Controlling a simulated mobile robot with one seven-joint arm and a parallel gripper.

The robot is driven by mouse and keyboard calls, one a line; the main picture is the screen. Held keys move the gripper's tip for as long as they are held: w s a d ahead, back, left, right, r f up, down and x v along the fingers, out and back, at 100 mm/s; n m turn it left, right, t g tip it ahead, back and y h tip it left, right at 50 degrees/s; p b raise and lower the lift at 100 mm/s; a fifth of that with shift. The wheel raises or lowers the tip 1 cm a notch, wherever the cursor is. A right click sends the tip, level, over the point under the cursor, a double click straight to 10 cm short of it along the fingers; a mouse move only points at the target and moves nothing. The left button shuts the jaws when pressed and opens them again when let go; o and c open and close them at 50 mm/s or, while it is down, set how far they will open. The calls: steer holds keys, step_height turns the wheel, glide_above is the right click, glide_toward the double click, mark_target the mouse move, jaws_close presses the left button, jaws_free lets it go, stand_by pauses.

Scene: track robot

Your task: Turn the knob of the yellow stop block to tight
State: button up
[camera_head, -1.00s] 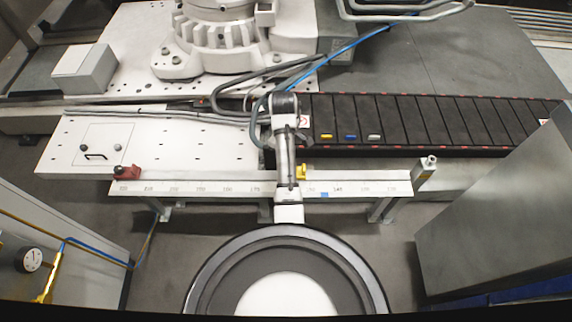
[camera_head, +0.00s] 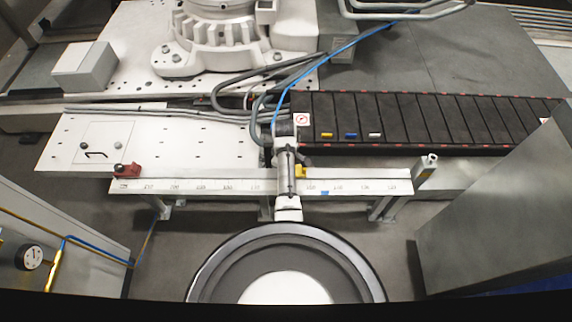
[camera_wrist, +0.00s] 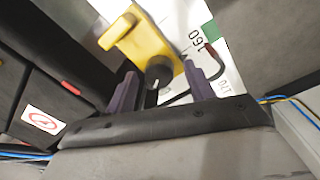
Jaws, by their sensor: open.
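The yellow stop block (camera_head: 300,171) sits on the white scale rail (camera_head: 220,186), partly hidden behind my arm in the head view. In the wrist view the yellow stop block (camera_wrist: 142,42) lies just beyond my gripper, with its black knob (camera_wrist: 158,72) facing me. A pale mark shows on the knob; I cannot tell its setting. My gripper (camera_wrist: 162,84) is open, its two purple-grey fingers one on each side of the knob. I cannot tell whether they touch it.
A red stop block (camera_head: 127,170) sits at the rail's left end. A black slatted conveyor (camera_head: 440,120) with small yellow, blue and white pieces runs behind the rail. A grey cabinet (camera_head: 500,220) stands at the right. The number 160 (camera_wrist: 196,42) shows on the rail.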

steer(key=c, duration=1)
steer(key=shift+o, duration=0.2)
steer(key=shift+m, duration=0.4)
steer(key=m+p, duration=0.2)
steer(key=m, duration=0.1)
steer(key=shift+r+m, duration=0.1)
steer(key=shift+m, duration=0.2)
steer(key=m+p, duration=0.2)
steer(key=m, duration=0.3)
steer(key=shift+w, duration=0.1)
steer(key=m, duration=0.4)
steer(key=shift+g+p, duration=0.3)
steer(key=shift+p, duration=0.05)
steer(key=m, duration=0.3)
steer(key=shift+m, duration=0.4)
steer(key=m+p, duration=0.1)
steer(key=m, duration=0.5)
steer(key=shift+w+d, duration=0.1)
steer(key=shift+m, duration=0.4)
